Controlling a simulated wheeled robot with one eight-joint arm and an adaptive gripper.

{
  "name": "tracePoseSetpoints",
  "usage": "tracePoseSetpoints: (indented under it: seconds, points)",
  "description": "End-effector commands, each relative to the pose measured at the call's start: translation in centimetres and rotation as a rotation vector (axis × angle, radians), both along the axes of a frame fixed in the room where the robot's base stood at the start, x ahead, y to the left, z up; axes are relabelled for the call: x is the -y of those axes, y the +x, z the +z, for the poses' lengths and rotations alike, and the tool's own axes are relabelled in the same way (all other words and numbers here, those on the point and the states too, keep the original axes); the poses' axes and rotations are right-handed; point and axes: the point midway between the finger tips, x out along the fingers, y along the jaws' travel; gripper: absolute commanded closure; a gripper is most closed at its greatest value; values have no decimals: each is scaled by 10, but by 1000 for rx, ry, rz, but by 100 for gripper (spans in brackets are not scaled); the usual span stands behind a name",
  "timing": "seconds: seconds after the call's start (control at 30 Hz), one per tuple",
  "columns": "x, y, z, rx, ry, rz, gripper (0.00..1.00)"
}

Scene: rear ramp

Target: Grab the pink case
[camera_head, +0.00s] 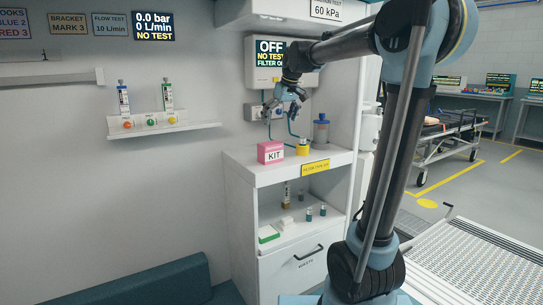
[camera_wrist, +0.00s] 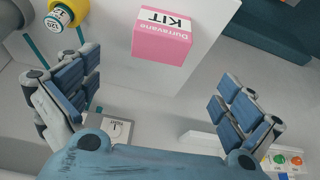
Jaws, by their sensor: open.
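The pink case (camera_head: 270,152) is a small box with a white label reading KIT. It stands upright on the white cabinet top (camera_head: 240,165), near its left end. In the wrist view the pink case (camera_wrist: 162,44) is at the upper middle, ahead of the fingers and apart from them. My gripper (camera_head: 281,116) is open and empty, above and behind the case in the head view. In the wrist view my gripper (camera_wrist: 160,108) shows its two fingers spread wide, with nothing between them.
A wall panel (camera_head: 270,75) is behind my gripper. A wall shelf (camera_head: 165,130) with vials is at left. The cabinet's lower shelf (camera_head: 310,227) holds small items.

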Motion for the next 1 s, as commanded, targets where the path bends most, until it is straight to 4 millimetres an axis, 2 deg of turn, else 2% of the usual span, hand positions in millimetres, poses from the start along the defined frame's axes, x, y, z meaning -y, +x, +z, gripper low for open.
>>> tracePoseSetpoints:
  seconds: [0.5, 0.63, 0.87, 1.0]
  points:
    - [-21, 26, -83, 0, -1, -1, 0]
    - [-24, 31, -97, 0, -1, -1, 0]
    - [-27, 34, -109, -1, 0, -1, 0]
    - [-32, 40, -126, -1, -1, 0, 0]
